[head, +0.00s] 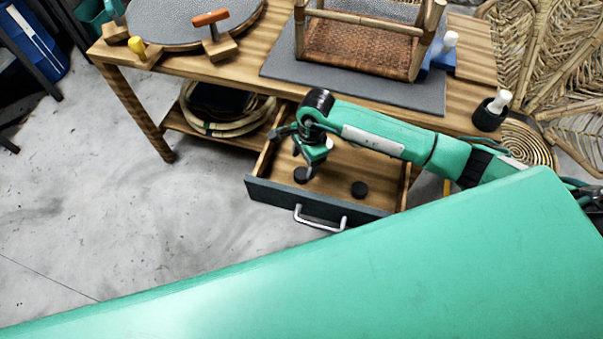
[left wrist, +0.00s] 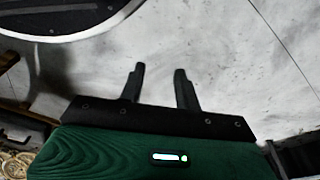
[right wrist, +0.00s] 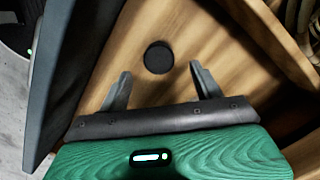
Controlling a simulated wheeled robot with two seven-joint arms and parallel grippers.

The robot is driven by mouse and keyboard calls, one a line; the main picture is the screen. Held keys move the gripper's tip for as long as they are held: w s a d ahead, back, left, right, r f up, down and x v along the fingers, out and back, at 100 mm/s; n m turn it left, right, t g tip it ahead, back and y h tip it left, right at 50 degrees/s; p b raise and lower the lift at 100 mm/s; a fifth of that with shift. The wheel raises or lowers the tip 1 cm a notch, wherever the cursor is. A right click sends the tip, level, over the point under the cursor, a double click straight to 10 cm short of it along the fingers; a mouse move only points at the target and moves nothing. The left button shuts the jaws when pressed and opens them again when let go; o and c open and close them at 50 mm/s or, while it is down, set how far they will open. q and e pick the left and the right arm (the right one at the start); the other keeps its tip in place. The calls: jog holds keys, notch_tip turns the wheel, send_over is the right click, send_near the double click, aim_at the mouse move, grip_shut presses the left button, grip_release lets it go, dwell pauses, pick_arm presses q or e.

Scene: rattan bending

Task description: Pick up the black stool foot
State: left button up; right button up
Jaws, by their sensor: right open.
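An open drawer (head: 338,205) under the table holds round black stool feet. One black stool foot (head: 301,175) lies under my right gripper (head: 312,168). Another black foot (head: 359,189) lies further right in the drawer. In the right wrist view, a black foot (right wrist: 158,57) lies flat on the wooden drawer bottom. It is just beyond and between the spread fingertips of my right gripper (right wrist: 160,75), which is open and empty. My left gripper (left wrist: 160,70) shows only in the left wrist view, with its fingers apart and empty above the grey floor.
The drawer's dark front (right wrist: 75,70) stands close at the left of my right gripper. A wicker stool (head: 355,50) lies on a grey mat (head: 425,95) on the table. A black cup (head: 488,116) stands near the table edge. Rattan coils (head: 225,128) lie on the shelf.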

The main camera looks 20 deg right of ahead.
aim_at(302, 173)
jog(key=f, duration=0.4)
jog(key=shift+s+a+f, duration=0.15)
jog(key=shift+a+f, duration=0.15)
jog(key=shift+f, duration=0.1)
pick_arm(q)
jog(key=shift+s+a+f, duration=0.15)
jog(key=shift+s+f, duration=0.25)
jog(key=shift+f, duration=0.4)
pick_arm(e)
jog(key=c, duration=1)
